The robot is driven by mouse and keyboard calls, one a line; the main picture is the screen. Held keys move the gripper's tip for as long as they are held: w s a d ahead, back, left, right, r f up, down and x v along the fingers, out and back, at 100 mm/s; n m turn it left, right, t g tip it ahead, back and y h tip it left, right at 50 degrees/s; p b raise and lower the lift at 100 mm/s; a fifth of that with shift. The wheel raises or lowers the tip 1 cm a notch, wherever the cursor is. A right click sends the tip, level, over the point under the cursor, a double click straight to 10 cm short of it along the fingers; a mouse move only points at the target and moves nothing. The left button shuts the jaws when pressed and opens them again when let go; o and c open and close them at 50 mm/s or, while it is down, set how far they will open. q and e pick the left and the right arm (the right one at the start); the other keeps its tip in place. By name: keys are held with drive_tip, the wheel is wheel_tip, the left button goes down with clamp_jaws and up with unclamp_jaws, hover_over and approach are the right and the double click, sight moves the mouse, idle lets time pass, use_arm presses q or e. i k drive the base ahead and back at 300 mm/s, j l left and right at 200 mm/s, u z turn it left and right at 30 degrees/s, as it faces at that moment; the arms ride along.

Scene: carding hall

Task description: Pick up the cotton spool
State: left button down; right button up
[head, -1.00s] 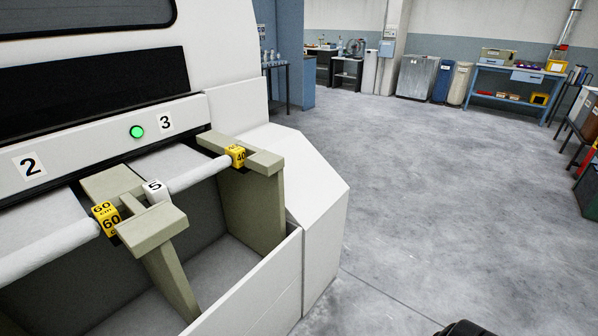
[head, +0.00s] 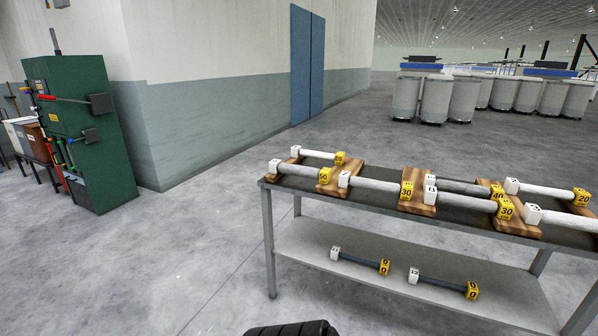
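Several spools lie on wooden rests on a dark-topped metal table (head: 405,222) at the right. Each visible whole spool has a white block at its left end and a yellow numbered block at its right end. White-wound ones include a spool at the back left (head: 318,155), one marked 30 (head: 375,185), another marked 30 (head: 465,200) and one marked 20 (head: 545,190). A spool marked 50 (head: 298,171) looks light grey. A darker grey one is marked 40 (head: 465,186). Another white spool (head: 570,219) is cut off at the right edge. Neither gripper shows.
Two dark grey rods with end blocks, left (head: 360,262) and right (head: 440,283), lie on the lower shelf (head: 310,242). A green cabinet (head: 85,135) stands left by a wall corner. Grey cans (head: 435,98) stand behind. Floor left of the table is clear.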

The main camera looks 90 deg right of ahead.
sight(275, 166)
drive_tip(key=l+z, duration=0.15)
drive_tip(key=z, duration=0.3)
drive_tip(key=l+z, duration=0.15)
drive_tip(key=z, duration=0.3)
drive_tip(key=i+l+z, duration=0.1)
drive_tip(key=z, duration=0.35)
drive_tip(key=i+l+z, duration=0.1)
drive_tip(key=z, duration=0.3)
drive_tip(key=i+l+z, duration=0.1)
drive_tip(key=z, duration=0.35)
drive_tip(key=i+l+z, duration=0.1)
drive_tip(key=z, duration=0.35)
drive_tip(key=i+z, duration=0.1)
drive_tip(key=z, duration=0.35)
drive_tip(key=i+z, duration=0.1)
drive_tip(key=i+l, duration=0.05)
